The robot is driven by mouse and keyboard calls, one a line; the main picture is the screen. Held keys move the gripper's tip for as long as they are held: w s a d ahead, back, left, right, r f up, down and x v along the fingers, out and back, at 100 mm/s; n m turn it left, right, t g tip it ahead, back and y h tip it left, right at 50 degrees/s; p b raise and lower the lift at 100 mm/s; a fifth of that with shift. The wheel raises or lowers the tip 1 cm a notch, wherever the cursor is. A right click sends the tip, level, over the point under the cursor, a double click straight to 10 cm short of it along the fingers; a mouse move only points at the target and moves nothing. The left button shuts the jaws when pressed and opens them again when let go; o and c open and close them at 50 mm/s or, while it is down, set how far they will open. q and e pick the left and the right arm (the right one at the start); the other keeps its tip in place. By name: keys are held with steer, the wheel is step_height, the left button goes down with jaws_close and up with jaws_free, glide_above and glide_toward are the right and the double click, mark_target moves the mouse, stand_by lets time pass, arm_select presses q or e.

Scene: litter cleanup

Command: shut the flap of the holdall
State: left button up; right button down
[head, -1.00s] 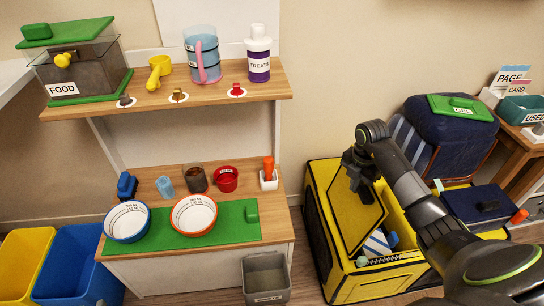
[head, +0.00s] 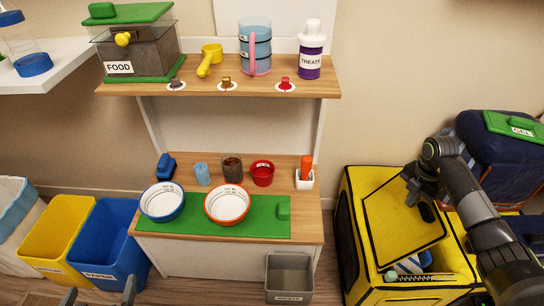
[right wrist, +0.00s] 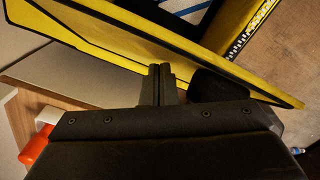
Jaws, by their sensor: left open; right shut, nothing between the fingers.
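The yellow holdall (head: 352,262) with black edging stands on the floor at the right in the head view. Its yellow flap (head: 392,228) is tilted partway over the opening. White and blue contents (head: 412,264) show through the gap at the front. My right gripper (head: 424,192) is shut and empty at the flap's upper right edge. In the right wrist view its shut fingertips (right wrist: 160,78) are at the flap's black edge (right wrist: 185,60); whether they touch it I cannot tell. My left gripper (head: 100,297) is open and empty at the bottom left, only its fingertips showing.
A grey bin (head: 289,278) stands left of the holdall. A shelf unit (head: 230,170) with bowls and jars is in the middle. Yellow and blue bins (head: 110,240) stand at the left. A dark blue carrier (head: 490,150) sits behind the holdall.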

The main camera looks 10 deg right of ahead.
steer(key=shift+s+d+f, duration=0.1)
steer(key=shift+d+f, duration=0.05)
steer(key=shift+d, duration=0.25)
steer(key=shift+s+d+f+b, duration=0.25)
steer(key=shift+d+f+b, duration=0.55)
steer(key=shift+d, duration=0.25)
steer(key=shift+s+d+f, duration=0.1)
steer(key=shift+d, duration=0.3)
